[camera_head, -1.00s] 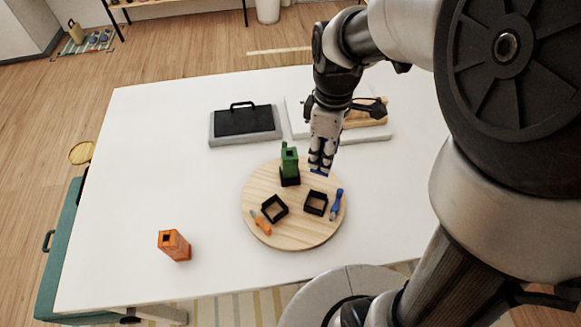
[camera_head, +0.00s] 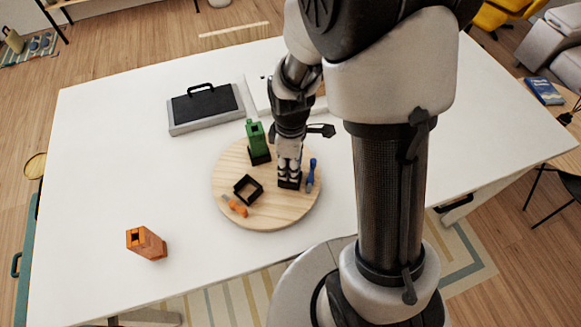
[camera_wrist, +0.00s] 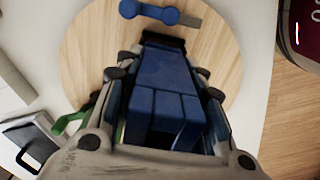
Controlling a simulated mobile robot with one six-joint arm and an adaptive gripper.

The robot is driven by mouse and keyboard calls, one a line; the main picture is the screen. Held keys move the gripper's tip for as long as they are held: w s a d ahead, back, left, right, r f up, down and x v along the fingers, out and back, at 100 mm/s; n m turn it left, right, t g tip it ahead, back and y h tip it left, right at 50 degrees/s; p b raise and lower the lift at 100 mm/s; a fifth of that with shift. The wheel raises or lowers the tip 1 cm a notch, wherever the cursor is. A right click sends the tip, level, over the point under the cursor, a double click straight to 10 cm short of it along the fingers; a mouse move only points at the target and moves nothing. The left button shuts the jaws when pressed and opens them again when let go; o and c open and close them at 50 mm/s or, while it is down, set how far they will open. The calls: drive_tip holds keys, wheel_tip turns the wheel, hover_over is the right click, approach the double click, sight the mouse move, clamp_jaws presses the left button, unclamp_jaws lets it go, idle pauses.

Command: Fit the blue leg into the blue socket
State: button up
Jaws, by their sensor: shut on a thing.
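My gripper (camera_head: 289,170) points down over the right side of the round wooden board and is shut on the blue leg. The blue leg (camera_wrist: 162,75) shows between the fingers in the wrist view; my gripper hides it in the head view. Its far end meets a black square socket (camera_head: 289,184), whose dark rim (camera_wrist: 176,43) shows at the leg's tip. I cannot tell how deep the leg is in it. This socket has no visible blue; a small blue tool (camera_head: 312,172) lies beside it and also shows in the wrist view (camera_wrist: 150,12).
On the board (camera_head: 285,214), a green leg (camera_head: 256,138) stands in a black socket behind, and an empty black socket (camera_head: 248,190) sits left, with an orange tool (camera_head: 237,208). A black-topped case (camera_head: 206,107) lies behind.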

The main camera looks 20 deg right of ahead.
wheel_tip(320, 180, down, 2)
drive_tip(key=shift+w+f, duration=0.1)
drive_tip(key=shift+f+b, duration=0.1)
drive_tip(key=shift+b, duration=0.2)
drive_tip(key=shift+s+f+b, duration=0.35)
drive_tip(key=shift+s+f, duration=0.1)
drive_tip(key=shift+s, duration=0.05)
drive_tip(key=shift+c, duration=0.4)
drive_tip(key=o, duration=1.3)
drive_tip(key=shift+w+f, duration=0.15)
drive_tip(key=shift+w, duration=0.15)
drive_tip(key=shift+r, duration=0.2)
